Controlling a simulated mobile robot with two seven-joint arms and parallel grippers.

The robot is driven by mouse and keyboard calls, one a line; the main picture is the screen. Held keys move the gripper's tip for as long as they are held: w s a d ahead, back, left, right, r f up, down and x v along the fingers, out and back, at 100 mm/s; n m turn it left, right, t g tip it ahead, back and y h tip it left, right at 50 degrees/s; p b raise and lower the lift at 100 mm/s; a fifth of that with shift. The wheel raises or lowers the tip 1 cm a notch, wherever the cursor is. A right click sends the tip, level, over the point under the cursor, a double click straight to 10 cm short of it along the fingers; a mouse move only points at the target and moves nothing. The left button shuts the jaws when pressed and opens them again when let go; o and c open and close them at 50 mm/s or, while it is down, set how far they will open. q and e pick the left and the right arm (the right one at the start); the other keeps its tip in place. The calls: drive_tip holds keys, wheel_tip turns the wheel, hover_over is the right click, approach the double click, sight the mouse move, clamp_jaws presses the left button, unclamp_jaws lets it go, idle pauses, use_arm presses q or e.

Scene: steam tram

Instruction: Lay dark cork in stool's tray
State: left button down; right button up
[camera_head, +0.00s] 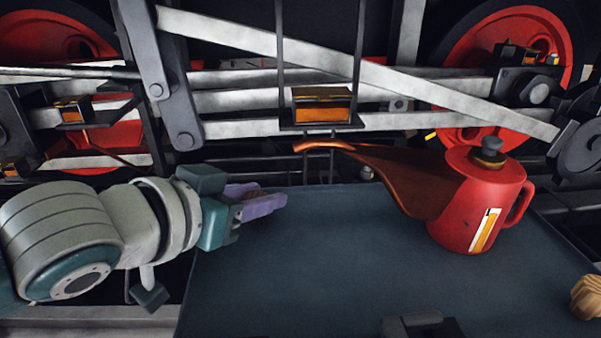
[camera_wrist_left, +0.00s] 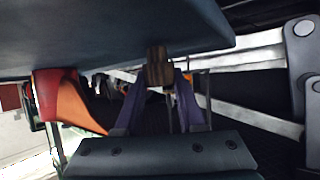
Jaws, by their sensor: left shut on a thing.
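My left gripper (camera_head: 268,205), with purple fingers, reaches in from the left by the back left corner of a dark blue-grey top (camera_head: 310,280). It is shut on the dark cork, a small brown piece mostly hidden by the fingers in the head view (camera_head: 253,194). In the left wrist view the dark brown cork (camera_wrist_left: 158,66) shows clearly between the purple fingertips. I cannot tell whether it touches the top. I cannot tell whether this top is the stool's tray; no other tray is clearly visible. My right gripper is not in view.
A red can (camera_head: 478,205) with a long copper spout stands at the right of the top, spout pointing left. A ribbed tan object (camera_head: 586,297) is at the right edge. A grey object (camera_head: 423,324) shows at the bottom. The middle is clear. Tram rods and red wheels are behind.

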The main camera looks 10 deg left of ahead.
use_arm(q)
drive_tip(key=shift+f, duration=0.2)
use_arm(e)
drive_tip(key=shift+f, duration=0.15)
use_arm(q)
drive_tip(key=shift+f, duration=0.15)
drive_tip(key=c, duration=0.5)
unclamp_jaws()
